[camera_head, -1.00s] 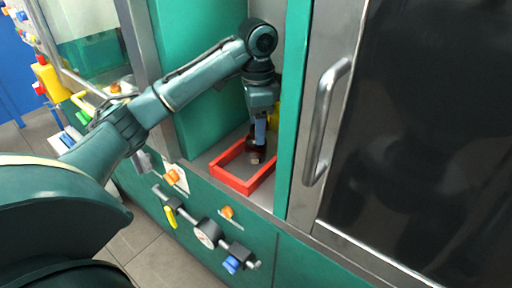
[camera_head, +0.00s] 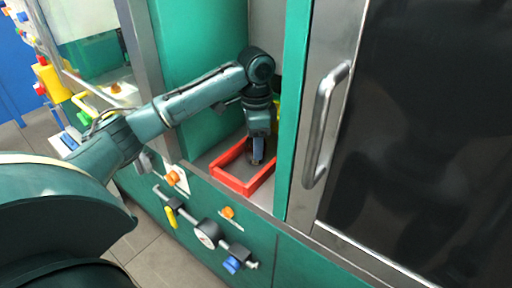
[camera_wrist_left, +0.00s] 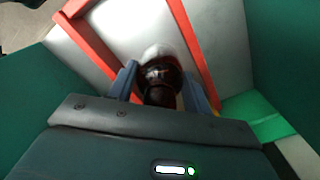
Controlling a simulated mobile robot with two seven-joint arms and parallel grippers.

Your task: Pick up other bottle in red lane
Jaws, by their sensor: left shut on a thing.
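An amber bottle (camera_wrist_left: 160,78) with a pale top or end shows in the left wrist view, between the two blue-grey fingers of my left gripper (camera_wrist_left: 165,84). The fingers are shut on it. In the head view my left gripper (camera_head: 258,152) points down into the red-walled lane (camera_head: 236,184) inside the green cabinet. The bottle is mostly hidden by the gripper in the head view. The red walls also show on both sides of the bottle in the left wrist view (camera_wrist_left: 194,50). My right gripper is not in view.
Green cabinet walls (camera_head: 183,85) stand close on the left, and a green post (camera_head: 293,110) on the right of the opening. A dark door with a metal handle (camera_head: 323,125) is further right.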

